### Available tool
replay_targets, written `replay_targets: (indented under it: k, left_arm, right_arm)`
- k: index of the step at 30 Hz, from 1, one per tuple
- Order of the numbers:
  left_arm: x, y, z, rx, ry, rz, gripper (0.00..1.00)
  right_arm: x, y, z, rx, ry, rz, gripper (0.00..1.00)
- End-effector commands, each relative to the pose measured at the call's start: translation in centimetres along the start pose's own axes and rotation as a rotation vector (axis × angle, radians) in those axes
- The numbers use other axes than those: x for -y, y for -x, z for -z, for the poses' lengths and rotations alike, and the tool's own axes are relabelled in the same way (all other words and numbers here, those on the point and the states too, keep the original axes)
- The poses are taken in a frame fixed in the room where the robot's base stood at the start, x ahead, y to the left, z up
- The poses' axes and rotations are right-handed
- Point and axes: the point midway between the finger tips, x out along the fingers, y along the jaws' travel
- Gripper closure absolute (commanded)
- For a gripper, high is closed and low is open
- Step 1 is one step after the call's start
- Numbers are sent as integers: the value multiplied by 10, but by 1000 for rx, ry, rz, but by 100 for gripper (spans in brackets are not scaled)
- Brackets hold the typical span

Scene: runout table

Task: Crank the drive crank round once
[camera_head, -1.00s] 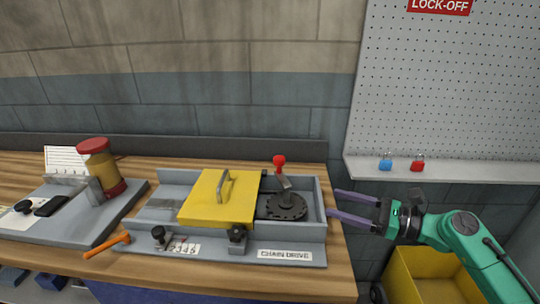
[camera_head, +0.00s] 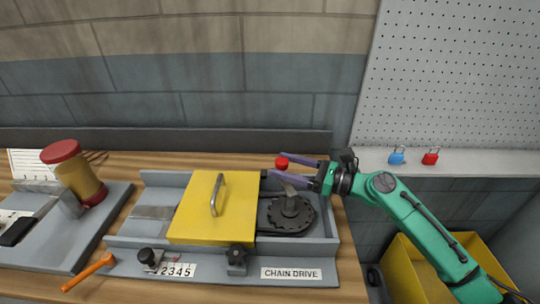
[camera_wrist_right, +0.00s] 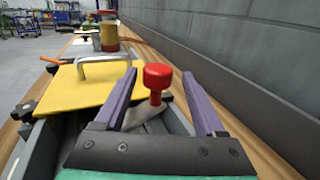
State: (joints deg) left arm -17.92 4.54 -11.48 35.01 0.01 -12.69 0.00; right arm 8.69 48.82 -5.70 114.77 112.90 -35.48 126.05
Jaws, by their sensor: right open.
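The drive crank has a red knob (camera_head: 282,163) on a grey arm above a dark toothed sprocket (camera_head: 290,214) at the right end of the chain drive unit (camera_head: 325,246). My right gripper (camera_head: 279,167) is open, with its purple fingers reaching in from the right at the knob. In the right wrist view the red knob (camera_wrist_right: 157,78) stands upright between the two spread fingers, apart from both. A yellow cover (camera_head: 195,212) with a metal handle lies over the unit's middle. My left gripper is in neither view.
An orange-handled tool (camera_head: 92,271) lies at the front left. A red-capped yellow cylinder (camera_head: 75,172) stands on a grey plate at the left. A shelf (camera_head: 470,163) with blue and red padlocks and a yellow bin (camera_head: 400,262) are at the right.

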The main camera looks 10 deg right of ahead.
Motion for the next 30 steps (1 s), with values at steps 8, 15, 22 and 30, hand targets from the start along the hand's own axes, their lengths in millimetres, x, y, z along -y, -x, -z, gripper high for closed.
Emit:
replay_targets:
  k: [8,15,22,30]
  left_arm:
    - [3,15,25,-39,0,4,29]
    - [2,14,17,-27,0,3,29]
    - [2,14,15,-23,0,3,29]
    - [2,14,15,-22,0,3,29]
  right_arm:
    - [-1,-41,-1,0,0,-2,28]
    - [-1,-42,0,-1,1,-2,32]
    - [-1,-41,0,-1,1,-2,100]
    - [-1,-41,0,-1,1,-2,100]
